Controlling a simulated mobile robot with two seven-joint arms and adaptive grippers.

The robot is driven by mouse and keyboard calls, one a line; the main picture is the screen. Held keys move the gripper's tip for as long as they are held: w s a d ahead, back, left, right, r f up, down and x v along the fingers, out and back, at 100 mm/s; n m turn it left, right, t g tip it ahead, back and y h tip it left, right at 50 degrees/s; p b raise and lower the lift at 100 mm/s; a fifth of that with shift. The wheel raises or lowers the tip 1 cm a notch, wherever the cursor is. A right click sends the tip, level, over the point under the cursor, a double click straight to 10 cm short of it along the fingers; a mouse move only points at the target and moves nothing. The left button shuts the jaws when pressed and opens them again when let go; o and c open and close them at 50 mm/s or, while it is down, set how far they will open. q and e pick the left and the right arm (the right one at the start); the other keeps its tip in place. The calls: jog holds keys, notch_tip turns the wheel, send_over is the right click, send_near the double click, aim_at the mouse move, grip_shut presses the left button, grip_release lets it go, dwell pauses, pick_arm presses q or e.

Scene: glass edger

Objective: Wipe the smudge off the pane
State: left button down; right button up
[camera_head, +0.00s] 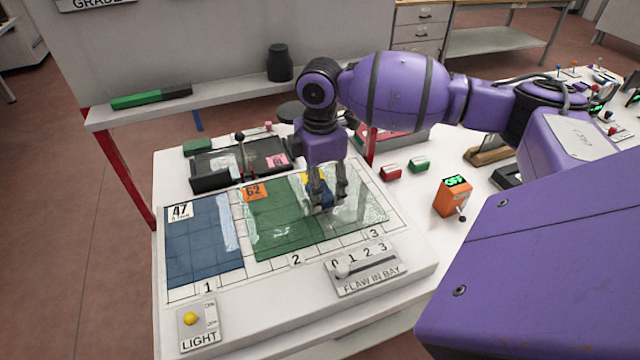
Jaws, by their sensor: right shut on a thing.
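Three panes lie side by side on the white gridded light table (255,285). A blue pane (200,245) tagged 47 is in bay 1, a green pane (275,228) tagged 62 is in bay 2, and a clear textured pane (362,205) is in bay 3. My right gripper (330,207) points down over the left part of the clear pane, near the green pane's edge. It is shut on a small blue pad (322,194), partly hidden by its fingers. I cannot tell whether the pad touches the glass. I cannot make out a smudge. My left gripper is not in view.
A "FLAW IN BAY" slider (362,268) and a LIGHT switch (192,319) are at the table's front. A dark tray with levers (240,163) stands behind the panes. An orange counter (453,196) stands at right. A shelf (220,95) crosses behind.

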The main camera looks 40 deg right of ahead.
jog(key=shift+f, duration=1)
jog(key=shift+s+d+r+p, duration=0.2)
jog(key=shift+d+p, duration=0.1)
jog(key=shift+d, duration=0.35)
jog(key=shift+s+d+p, duration=0.15)
jog(key=shift+d+p, duration=0.05)
jog(key=shift+d, duration=0.45)
jog(key=shift+s+d+p, duration=0.15)
jog(key=shift+d+p, duration=0.05)
jog(key=shift+d, duration=0.45)
jog(key=shift+f, duration=0.1)
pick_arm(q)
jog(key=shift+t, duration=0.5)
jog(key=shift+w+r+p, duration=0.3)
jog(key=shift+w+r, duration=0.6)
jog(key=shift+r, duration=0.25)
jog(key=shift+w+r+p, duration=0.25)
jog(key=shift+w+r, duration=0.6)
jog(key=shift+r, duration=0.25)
pick_arm(e)
jog(key=shift+w+a, duration=0.25)
jog(key=shift+a, duration=0.75)
jog(key=shift+w+a, duration=0.25)
jog(key=shift+a, duration=0.75)
